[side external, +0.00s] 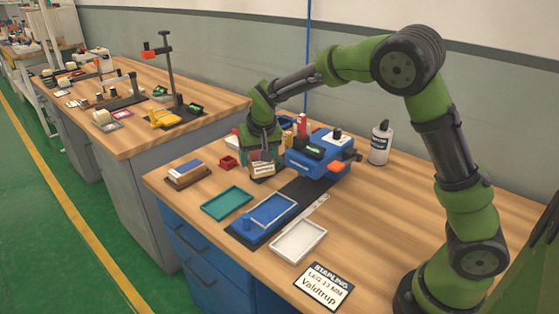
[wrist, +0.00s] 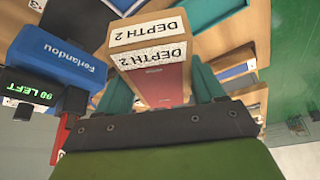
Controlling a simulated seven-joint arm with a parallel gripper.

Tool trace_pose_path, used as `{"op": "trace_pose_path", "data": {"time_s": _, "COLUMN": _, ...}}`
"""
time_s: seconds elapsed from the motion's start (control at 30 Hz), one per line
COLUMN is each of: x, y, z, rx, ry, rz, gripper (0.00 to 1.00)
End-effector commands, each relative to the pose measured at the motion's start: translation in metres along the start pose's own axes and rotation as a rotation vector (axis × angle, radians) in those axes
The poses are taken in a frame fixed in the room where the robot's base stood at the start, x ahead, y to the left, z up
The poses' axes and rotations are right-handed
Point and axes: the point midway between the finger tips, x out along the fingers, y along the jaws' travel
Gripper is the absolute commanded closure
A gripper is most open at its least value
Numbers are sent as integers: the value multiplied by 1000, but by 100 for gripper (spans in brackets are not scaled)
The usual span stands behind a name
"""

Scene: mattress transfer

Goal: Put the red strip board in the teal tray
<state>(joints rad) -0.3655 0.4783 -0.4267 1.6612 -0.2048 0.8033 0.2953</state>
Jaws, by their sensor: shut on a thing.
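My gripper (side external: 264,158) is shut on a wooden board with a red face, which I take to be the red strip board (side external: 263,169). In the wrist view the board (wrist: 165,88) sits between the two teal fingers of my gripper (wrist: 162,82). White labels on it read "DEPTH 2". I cannot tell whether its underside touches the table. The teal tray (side external: 227,202) lies flat and empty on the table, in front of my gripper and to its left in the side view.
A blue stapling machine (side external: 318,160) stands just right of my gripper. A blue tray (side external: 272,211) and an empty white tray (side external: 298,240) lie right of the teal tray. A small red box (side external: 228,162) and a stack of boards (side external: 187,173) are to the left.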

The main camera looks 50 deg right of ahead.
Motion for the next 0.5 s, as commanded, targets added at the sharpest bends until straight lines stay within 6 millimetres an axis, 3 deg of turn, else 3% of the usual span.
{"op": "trace_pose_path", "data": {"time_s": 0.1, "x": 23, "y": -23, "z": -18, "rx": 195, "ry": 3, "rz": 90, "gripper": 71}}
{"op": "trace_pose_path", "data": {"time_s": 0.23, "x": 39, "y": -46, "z": -26, "rx": 416, "ry": 2, "rz": 180, "gripper": 71}}
{"op": "trace_pose_path", "data": {"time_s": 0.37, "x": 46, "y": -67, "z": -28, "rx": 618, "ry": 5, "rz": 259, "gripper": 71}}
{"op": "trace_pose_path", "data": {"time_s": 0.5, "x": 39, "y": -82, "z": -28, "rx": 786, "ry": 6, "rz": 326, "gripper": 71}}
